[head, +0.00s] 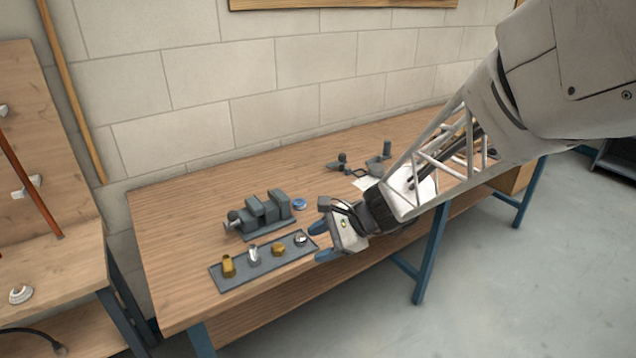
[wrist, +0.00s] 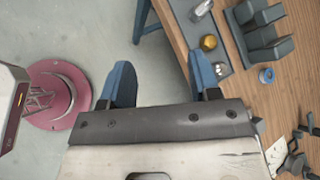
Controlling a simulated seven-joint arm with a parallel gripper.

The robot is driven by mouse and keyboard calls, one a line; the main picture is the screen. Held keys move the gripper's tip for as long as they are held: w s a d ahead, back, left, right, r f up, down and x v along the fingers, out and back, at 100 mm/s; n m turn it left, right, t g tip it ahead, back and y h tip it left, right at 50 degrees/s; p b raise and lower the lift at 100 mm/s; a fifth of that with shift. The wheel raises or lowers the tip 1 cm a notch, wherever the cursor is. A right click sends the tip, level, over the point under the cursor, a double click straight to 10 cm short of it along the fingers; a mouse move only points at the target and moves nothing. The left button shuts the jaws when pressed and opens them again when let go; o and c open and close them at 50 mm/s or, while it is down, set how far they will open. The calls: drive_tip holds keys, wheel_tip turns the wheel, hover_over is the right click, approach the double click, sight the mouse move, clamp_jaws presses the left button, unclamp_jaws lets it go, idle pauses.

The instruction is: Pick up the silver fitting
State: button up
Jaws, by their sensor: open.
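A grey tray (head: 232,285) holds a row of fittings near the table's front edge. A silver fitting (head: 254,254) stands between two brass ones; the wrist view also shows a silver fitting (wrist: 202,9) at its top. A second, rounder silver piece (head: 300,239) sits at the tray's right end; I cannot tell which one the task means. My gripper (head: 322,242) is open and empty just right of the tray's right end. In the wrist view its blue fingers (wrist: 160,78) have bare floor between them, and the right finger overlaps the tray's edge.
Brass fittings (head: 228,265) (head: 278,250) share the tray. A grey vise (head: 262,214) stands behind it, with a blue ring (head: 299,204) beside it. Dark tools (head: 376,166) lie farther back. The table's left part is clear.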

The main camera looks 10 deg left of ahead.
sight(252, 247)
drive_tip(key=w+a+f+m+y, duration=0.1)
drive_tip(key=w+a+f+m, duration=0.1)
drive_tip(key=a+f, duration=0.1)
drive_tip(key=w+a+f+m+y, duration=0.1)
drive_tip(key=w+a+f+m, duration=0.1)
drive_tip(key=w+a+f, duration=0.1)
drive_tip(key=w+a+f+m+t+y, duration=0.1)
drive_tip(key=w+a+f+m, duration=0.2)
drive_tip(key=a, duration=0.4)
drive_tip(key=shift+f, duration=0.7)
drive_tip(key=shift+s, duration=0.1)
drive_tip(key=shift+x, duration=1.3)
drive_tip(key=shift+x, duration=2.6)
drive_tip(key=shift+c, duration=0.5)
clamp_jaws()
